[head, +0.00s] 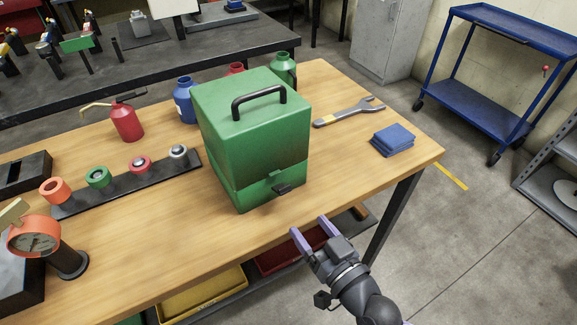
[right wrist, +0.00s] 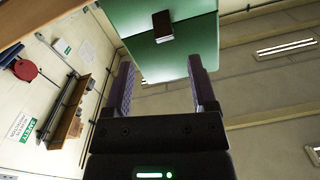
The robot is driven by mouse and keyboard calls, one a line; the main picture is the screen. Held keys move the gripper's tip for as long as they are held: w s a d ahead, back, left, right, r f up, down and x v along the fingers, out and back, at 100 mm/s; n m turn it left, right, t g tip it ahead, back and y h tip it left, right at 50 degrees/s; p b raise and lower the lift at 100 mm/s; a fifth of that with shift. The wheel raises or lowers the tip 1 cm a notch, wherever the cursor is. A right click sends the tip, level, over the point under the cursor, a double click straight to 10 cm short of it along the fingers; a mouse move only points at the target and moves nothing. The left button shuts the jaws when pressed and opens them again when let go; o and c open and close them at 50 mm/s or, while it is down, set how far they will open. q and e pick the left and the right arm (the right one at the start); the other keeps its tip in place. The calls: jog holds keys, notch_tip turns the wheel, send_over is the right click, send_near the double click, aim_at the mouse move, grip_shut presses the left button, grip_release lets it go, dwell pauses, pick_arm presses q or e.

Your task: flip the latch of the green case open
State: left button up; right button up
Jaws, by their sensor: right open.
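The green case (head: 235,150) stands upright on the wooden table, with its lid down and a black handle (head: 259,100) on top. A small dark latch (head: 283,189) is on its front near the lower seam; I cannot tell if it is fastened. My right gripper (head: 310,227) is open and empty, in front of the table edge, apart from the case and short of the latch. In the right wrist view the case (right wrist: 185,55) and latch (right wrist: 163,26) show beyond the open fingers (right wrist: 160,72). My left gripper is not in view.
A wrench (head: 348,112) and blue cloths (head: 393,140) lie right of the case. Bottles, including a blue one (head: 184,102), stand behind it. A red oil can (head: 127,122) and a dark rack of rings (head: 130,183) are left. The table in front of the case is clear.

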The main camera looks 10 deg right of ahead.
aim_at(285, 190)
jog(key=w+a, duration=0.1)
jog(key=w, duration=0.1)
jog(key=w+a+n+b, duration=0.1)
jog(key=w, duration=0.2)
jog(key=w+a+n, duration=0.1)
jog(key=w, duration=0.2)
jog(key=shift+r+b, duration=0.3)
jog(key=shift+r, duration=0.05)
jog(key=shift+w+a+r, duration=0.1)
jog(key=shift+w+a, duration=0.05)
jog(key=shift+w, duration=0.45)
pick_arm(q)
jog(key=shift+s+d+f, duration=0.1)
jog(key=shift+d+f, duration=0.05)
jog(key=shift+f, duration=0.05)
pick_arm(e)
jog(key=shift+c, duration=0.2)
grip_shut()
